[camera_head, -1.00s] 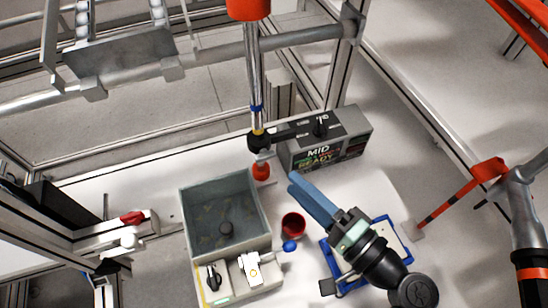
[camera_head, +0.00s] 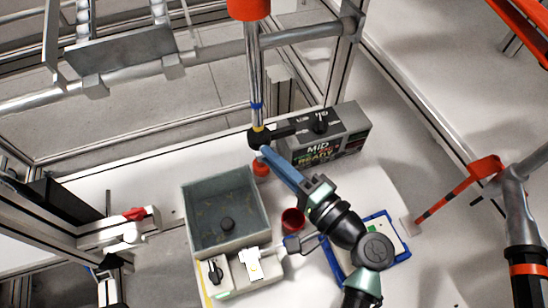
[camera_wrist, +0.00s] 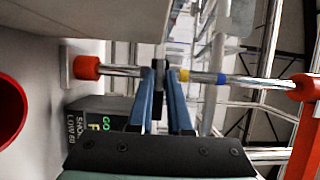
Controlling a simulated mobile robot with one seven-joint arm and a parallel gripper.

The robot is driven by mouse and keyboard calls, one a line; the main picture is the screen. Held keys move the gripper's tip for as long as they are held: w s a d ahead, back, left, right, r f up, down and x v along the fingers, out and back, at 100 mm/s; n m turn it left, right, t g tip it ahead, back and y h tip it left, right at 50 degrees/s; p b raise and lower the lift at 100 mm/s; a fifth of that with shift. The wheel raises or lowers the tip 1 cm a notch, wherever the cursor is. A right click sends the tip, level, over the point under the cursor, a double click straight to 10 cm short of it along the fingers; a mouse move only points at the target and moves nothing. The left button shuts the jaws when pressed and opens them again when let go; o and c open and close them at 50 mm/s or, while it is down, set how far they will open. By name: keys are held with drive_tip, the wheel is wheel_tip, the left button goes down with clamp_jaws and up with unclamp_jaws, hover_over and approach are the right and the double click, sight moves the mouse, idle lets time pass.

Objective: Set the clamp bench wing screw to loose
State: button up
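In the wrist view the black piece (camera_wrist: 158,82) stands between my blue fingers. No label marks any part as the wing screw.
A grey box (camera_head: 325,138) with a dial and a display reading "MID" and "READY" stands right of the post. A grey bin (camera_head: 190,215), a red cup (camera_head: 292,220) and a blue-edged tray (camera_head: 398,240) are close by. A red-tipped fixture (camera_head: 134,214) is at left.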

drive_tip(key=shift+m, duration=0.3)
clamp_jaws()
drive_tip(key=shift+a+f+m+t+b, duration=0.15)
drive_tip(key=shift+m+t+b, duration=0.55)
drive_tip(key=shift+m, duration=1.55)
drive_tip(key=shift+f+m+t+b, duration=0.1)
drive_tip(key=shift+m+t+b, duration=0.1)
drive_tip(key=shift+m+t, duration=1.55)
drive_tip(key=shift+m+g, duration=0.45)
drive_tip(key=shift+m, duration=0.25)
drive_tip(key=o, duration=0.7)
unclamp_jaws()
drive_tip(key=shift+c, duration=0.2)
